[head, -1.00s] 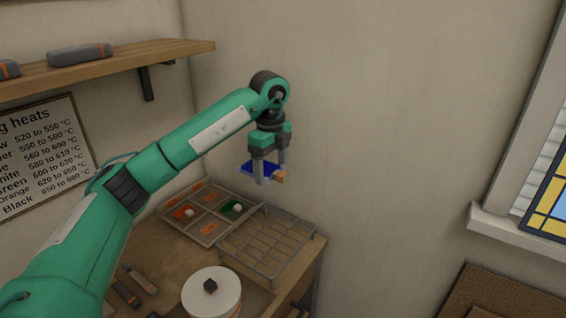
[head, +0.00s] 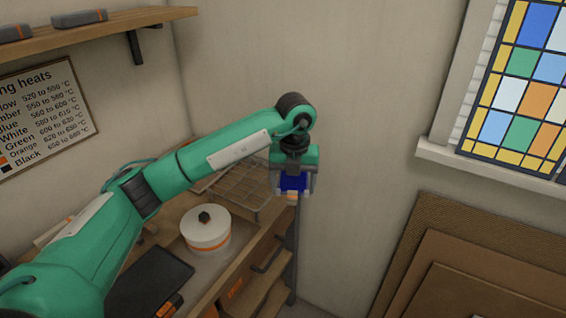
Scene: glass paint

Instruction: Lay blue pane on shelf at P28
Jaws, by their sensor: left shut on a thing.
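The blue pane (head: 292,183) is a small deep-blue piece with an orange-tan bit at its lower edge. My left gripper (head: 293,190) is shut on it and holds it in the air, in front of the wire rack's right end and the bench's right edge. The wall shelf (head: 100,32) is at the upper left, well apart from the pane. No P28 mark can be read in the head view. My right gripper is not in view.
A wire rack (head: 241,187) and a white round pot (head: 206,232) with a dark knob stand on the bench. Grey-orange objects (head: 82,18) lie on the wall shelf. Brown boards (head: 470,270) lean at the lower right under a stained-glass window (head: 523,90).

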